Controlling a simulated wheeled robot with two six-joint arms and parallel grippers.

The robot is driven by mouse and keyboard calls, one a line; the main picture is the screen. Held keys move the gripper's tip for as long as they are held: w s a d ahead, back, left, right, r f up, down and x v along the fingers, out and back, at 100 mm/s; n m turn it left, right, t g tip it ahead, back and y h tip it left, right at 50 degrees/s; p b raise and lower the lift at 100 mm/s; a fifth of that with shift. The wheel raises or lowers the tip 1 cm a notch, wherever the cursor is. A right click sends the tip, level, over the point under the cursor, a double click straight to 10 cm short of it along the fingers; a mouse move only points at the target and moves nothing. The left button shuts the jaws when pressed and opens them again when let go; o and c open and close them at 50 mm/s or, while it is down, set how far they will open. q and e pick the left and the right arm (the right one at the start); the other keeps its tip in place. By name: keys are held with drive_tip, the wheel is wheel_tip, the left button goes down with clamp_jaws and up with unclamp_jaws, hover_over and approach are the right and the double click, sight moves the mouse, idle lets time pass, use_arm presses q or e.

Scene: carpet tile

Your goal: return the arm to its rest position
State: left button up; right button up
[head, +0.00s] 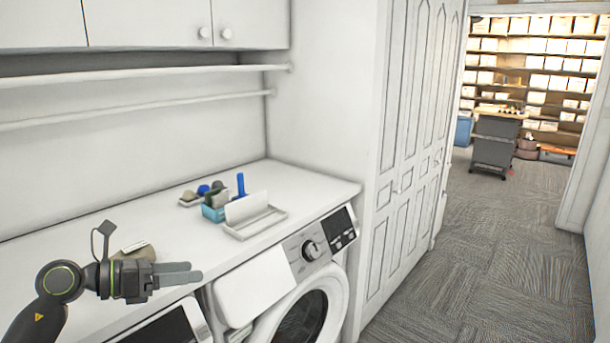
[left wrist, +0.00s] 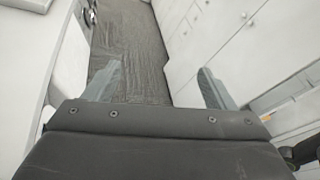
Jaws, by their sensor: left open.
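My left gripper (head: 180,273) comes in from the left, in front of the white counter, with its fingers pointing right. In the left wrist view the two grey fingers (left wrist: 160,85) stand wide apart with nothing between them. Past them are grey carpet and white cabinet fronts. My right gripper shows in neither view.
Tall white closet doors (head: 405,150) stand to the right. The carpet floor (head: 480,260) is clear; a grey cart (head: 494,145) stands farther back.

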use_arm(q)
drive_tip(key=s+a+n+t+y, duration=0.35)
drive_tip(key=n+t, duration=0.45)
drive_tip(key=n, duration=0.4)
drive_tip(key=s+a+n+t+y, duration=0.2)
drive_tip(key=a+n+t+y, duration=0.15)
drive_tip(key=n+t, duration=0.55)
drive_tip(key=s+a+f+n+g+y, duration=0.35)
drive_tip(key=f+n+g+y, duration=0.2)
drive_tip(key=f+n, duration=0.3)
drive_tip(key=s+a+f+n+g+y, duration=0.3)
drive_tip(key=s+f+n+g+y, duration=0.2)
drive_tip(key=f+n+y, duration=0.3)
drive_tip(key=s+d+f+n+g+h, duration=0.3)
drive_tip(key=s+f+g, duration=0.25)
drive_tip(key=s, duration=0.55)
drive_tip(key=s+d+f+n+g+h, duration=0.2)
drive_tip(key=s+d+f+n+g, duration=0.25)
drive_tip(key=s+f, duration=0.4)
wheel_tip(320, 180, down, 22)
drive_tip(key=s+a+m+g, duration=0.1)
drive_tip(key=s+a+g, duration=0.1)
drive_tip(key=a, duration=0.1)
drive_tip(key=s+d+f+g+h, duration=0.1)
drive_tip(key=s+f, duration=1.4)
drive_tip(key=f, duration=0.2)
drive_tip(key=shift+d, duration=0.35)
